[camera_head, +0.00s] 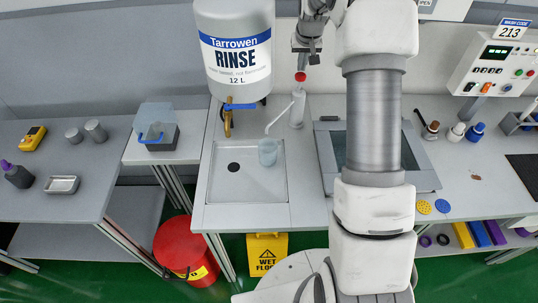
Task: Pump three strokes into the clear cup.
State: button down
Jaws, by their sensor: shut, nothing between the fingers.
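The clear cup (268,152) stands upright on the sink's pale basin, right of the drain. A red knob (300,76) tops the pump's stem. My gripper (303,62) is shut and points down right over the red knob. I cannot tell whether its tips touch the knob. The cup's contents are too faint to tell.
A large Tarrowen rinse tank (234,50) with a brass tap (228,123) hangs left of the pump. A lidded box (156,128) stands at left. A yellow wet-floor sign (267,254) is below.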

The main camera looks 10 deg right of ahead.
aim_at(301, 74)
jog(key=shift+s+f+b, duration=0.1)
jog(key=shift+f+b, duration=0.9)
jog(key=shift+f, duration=0.5)
jog(key=shift+r, duration=0.1)
jog(key=shift+r+p, duration=0.85)
jog(key=shift+r, duration=0.65)
jog(key=shift+f, duration=0.2)
